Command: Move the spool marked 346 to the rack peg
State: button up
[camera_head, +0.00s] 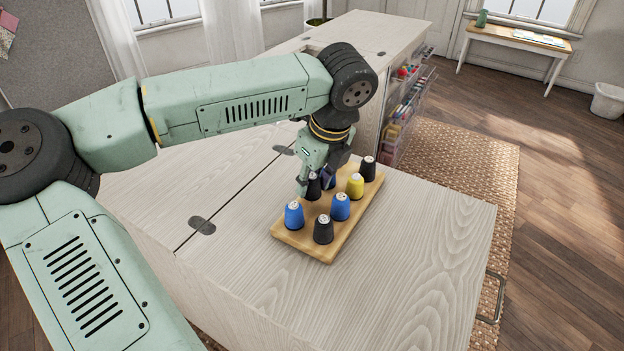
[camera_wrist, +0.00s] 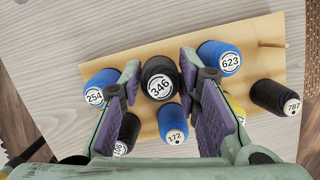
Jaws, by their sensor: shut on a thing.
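The black spool marked 346 (camera_wrist: 160,86) sits between the two fingertips of my gripper (camera_wrist: 161,72) in the wrist view. My gripper is shut on it. In the head view the held black spool (camera_head: 313,188) shows at the fingers, over the wooden rack (camera_head: 322,256); I cannot tell whether it is clear of the rack. A bare wooden peg (camera_wrist: 272,44) stands out at the rack's upper right in the wrist view, beyond the blue spool marked 623 (camera_wrist: 230,60). My gripper hides that part in the head view.
Around the held spool stand blue spools 254 (camera_wrist: 95,94) and 172 (camera_wrist: 174,132), black spool 787 (camera_wrist: 270,95), a partly hidden yellow spool (camera_head: 355,187) and a black spool (camera_wrist: 126,133) with a partly hidden label. The cabinet top (camera_head: 420,240) right of the rack is clear.

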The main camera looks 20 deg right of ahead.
jog(key=shift+f, duration=0.2)
jog(key=o, duration=0.9)
jog(key=shift+o, duration=0.2)
jog(key=shift+r, duration=0.1)
jog(key=v, duration=1.2)
